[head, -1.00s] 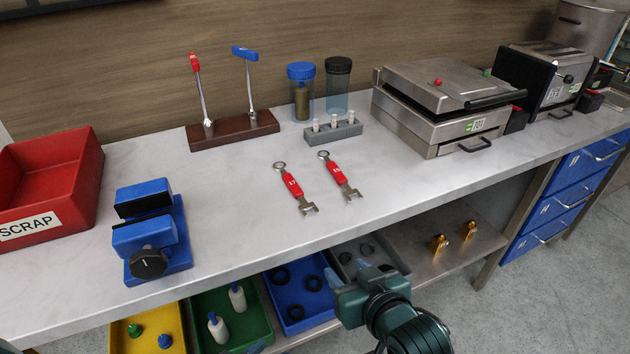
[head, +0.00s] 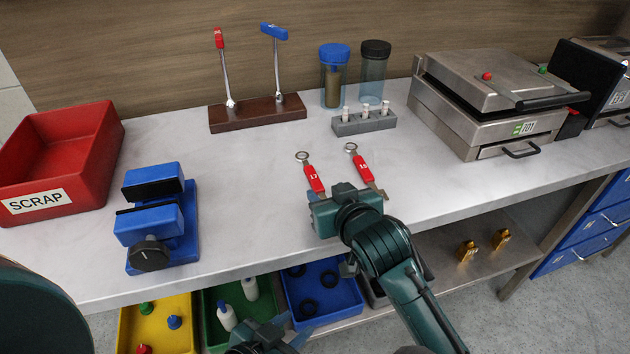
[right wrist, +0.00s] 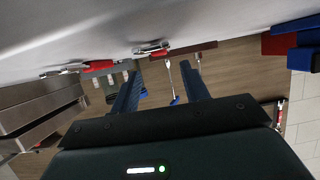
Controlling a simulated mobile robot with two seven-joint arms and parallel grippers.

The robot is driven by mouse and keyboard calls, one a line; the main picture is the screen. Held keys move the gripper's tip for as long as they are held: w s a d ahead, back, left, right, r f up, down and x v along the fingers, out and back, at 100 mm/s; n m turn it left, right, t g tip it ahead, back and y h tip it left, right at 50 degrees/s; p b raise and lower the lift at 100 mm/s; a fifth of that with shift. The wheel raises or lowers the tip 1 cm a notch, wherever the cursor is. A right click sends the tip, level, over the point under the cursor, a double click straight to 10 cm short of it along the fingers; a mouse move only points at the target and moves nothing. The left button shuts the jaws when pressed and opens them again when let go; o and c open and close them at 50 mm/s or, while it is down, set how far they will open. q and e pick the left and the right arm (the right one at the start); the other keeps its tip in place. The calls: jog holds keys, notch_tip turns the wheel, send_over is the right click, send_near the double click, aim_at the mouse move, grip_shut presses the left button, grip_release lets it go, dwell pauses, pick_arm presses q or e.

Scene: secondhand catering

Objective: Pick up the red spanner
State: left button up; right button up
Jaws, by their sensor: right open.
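Two spanners with red-wrapped handles lie side by side on the worktop. The left red spanner (head: 313,179) is marked 17; the right red spanner (head: 363,168) has a number I read as 16. That gripper is open and empty at the bench's front side, close to both spanners. In the right wrist view, upside down, the spanner marked 17 (right wrist: 155,48) and the other spanner (right wrist: 92,66) lie beyond the open fingers (right wrist: 160,92). My left gripper (head: 288,328) is low at the front, its fingers apart and empty.
A blue vise (head: 160,215) and red SCRAP bin (head: 90,150) stand left. A wooden lever stand (head: 258,113), grey peg block (head: 363,122) and lidded jars (head: 334,75) stand behind. A steel press (head: 480,100) stands right. Coloured trays (head: 320,290) sit below.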

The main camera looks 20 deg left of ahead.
aim_at(318, 185)
jog(key=shift+x, duration=2.6)
jog(key=shift+s+f, duration=0.1)
jog(key=shift+s, duration=0.05)
jog(key=shift+c, duration=0.5)
grip_shut()
